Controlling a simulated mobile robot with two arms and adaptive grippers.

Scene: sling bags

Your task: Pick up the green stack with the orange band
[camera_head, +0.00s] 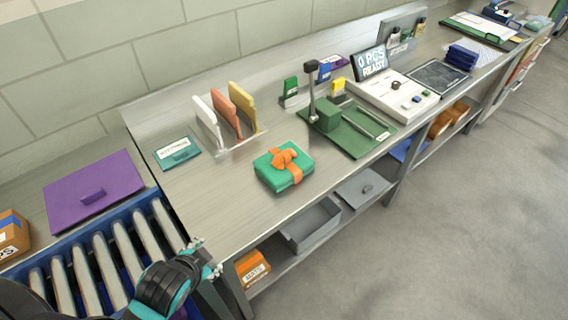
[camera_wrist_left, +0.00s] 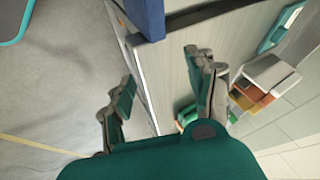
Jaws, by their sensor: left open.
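My right gripper is not in view.
A roller conveyor (camera_head: 106,263) and a purple panel (camera_head: 95,190) lie at left. An upright divider rack (camera_head: 235,140) stands behind the stack, with a teal card (camera_head: 177,153) beside it. A green tray with a post (camera_head: 352,133) is at right. Counter around the stack is clear.

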